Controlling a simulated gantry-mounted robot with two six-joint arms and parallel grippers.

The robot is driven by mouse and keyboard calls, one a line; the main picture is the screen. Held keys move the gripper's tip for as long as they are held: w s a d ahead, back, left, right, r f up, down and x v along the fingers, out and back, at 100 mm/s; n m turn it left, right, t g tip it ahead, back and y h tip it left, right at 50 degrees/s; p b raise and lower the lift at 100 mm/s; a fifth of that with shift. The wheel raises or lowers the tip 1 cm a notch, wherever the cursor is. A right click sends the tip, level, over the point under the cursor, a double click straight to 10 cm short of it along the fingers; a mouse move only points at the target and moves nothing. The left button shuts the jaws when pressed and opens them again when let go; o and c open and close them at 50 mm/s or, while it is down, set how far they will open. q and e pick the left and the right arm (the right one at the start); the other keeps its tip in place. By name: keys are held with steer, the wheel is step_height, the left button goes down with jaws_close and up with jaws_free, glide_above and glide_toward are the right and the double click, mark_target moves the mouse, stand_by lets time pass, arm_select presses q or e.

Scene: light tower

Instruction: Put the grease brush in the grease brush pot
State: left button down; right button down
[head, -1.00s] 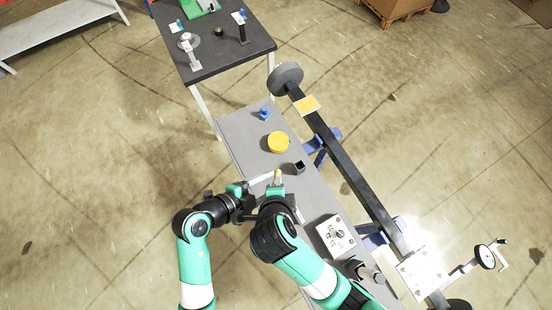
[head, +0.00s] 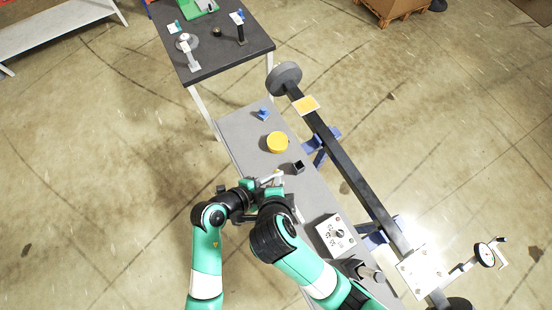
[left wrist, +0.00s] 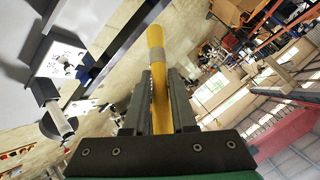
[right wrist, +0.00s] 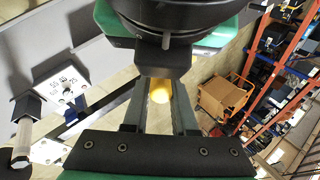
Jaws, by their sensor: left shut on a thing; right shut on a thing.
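The grease brush (head: 271,178) shows in the head view as a short pale stick at the two grippers, above the grey bench. In the right wrist view a yellow end (right wrist: 160,92) lies between the fingers of my right gripper (right wrist: 160,115). Both grippers are shut on the brush, close together. A small dark open-topped square pot (head: 299,166) stands on the bench just beyond them, to the right.
A yellow round tub (head: 277,142) and a small blue object (head: 263,114) stand farther along the bench. A white box with dials (head: 336,234) is nearer. A long dark beam (head: 345,170) runs along the bench's right side. A dark table (head: 215,55) stands beyond.

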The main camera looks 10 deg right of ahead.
steer(key=c, duration=0.6)
jaws_free()
steer(key=shift+c, duration=0.2)
